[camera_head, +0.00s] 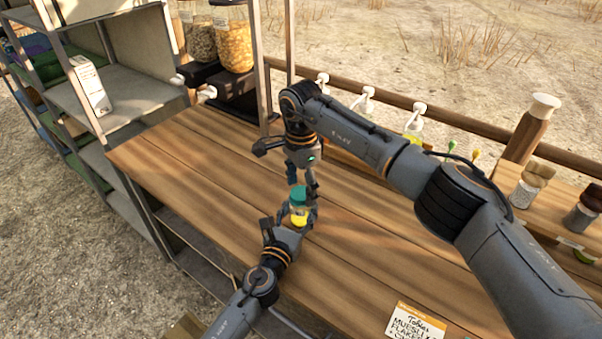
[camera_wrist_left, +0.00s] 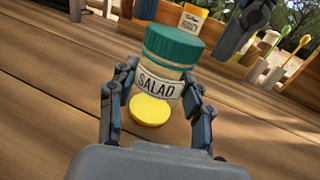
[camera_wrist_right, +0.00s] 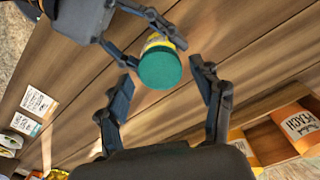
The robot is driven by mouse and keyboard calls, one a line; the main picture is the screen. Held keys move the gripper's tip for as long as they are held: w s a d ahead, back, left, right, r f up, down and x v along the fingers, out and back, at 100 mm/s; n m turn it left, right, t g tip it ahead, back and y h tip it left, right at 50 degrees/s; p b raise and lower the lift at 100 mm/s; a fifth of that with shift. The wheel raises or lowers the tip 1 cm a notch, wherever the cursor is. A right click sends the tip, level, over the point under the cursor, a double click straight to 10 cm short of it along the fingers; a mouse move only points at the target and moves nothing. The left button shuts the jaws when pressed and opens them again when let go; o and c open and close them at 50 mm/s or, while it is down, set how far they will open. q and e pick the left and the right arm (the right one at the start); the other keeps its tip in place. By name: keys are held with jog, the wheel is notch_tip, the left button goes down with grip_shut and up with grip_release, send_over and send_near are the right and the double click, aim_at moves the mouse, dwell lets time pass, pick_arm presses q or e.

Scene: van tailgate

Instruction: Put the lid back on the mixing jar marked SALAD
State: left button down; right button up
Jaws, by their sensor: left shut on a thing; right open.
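The SALAD jar (camera_wrist_left: 160,84) stands upright, held by my left gripper (camera_head: 296,224), whose fingers close on both sides of it. A teal lid (camera_wrist_left: 173,46) sits on top of the jar and looks level; whether it is tight I cannot tell. The lid also shows in the head view (camera_head: 298,194) and right wrist view (camera_wrist_right: 160,69). A yellow round piece (camera_wrist_left: 150,110) shows low at the jar's front; whether it is attached I cannot tell. My right gripper (camera_head: 301,182) is open just above the lid, its fingers apart and not visibly touching it.
The wooden table around the jar is mostly clear. A label card (camera_head: 416,322) lies at the front. Pump bottles (camera_head: 414,122) line the back edge, and tall food dispensers (camera_head: 233,40) stand at the back left. A right-hand shelf holds jars (camera_head: 530,186).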

jog(key=shift+f, duration=0.4)
jog(key=shift+c, duration=0.2)
jog(key=c, duration=1.1)
jog(key=m, duration=0.6)
jog(key=shift+c, duration=0.2)
jog(key=m, duration=0.5)
jog(key=shift+m, duration=0.4)
jog(key=m, duration=1.2)
jog(key=shift+m, duration=0.3)
jog(key=o, duration=1.3)
jog(key=shift+c, duration=0.2)
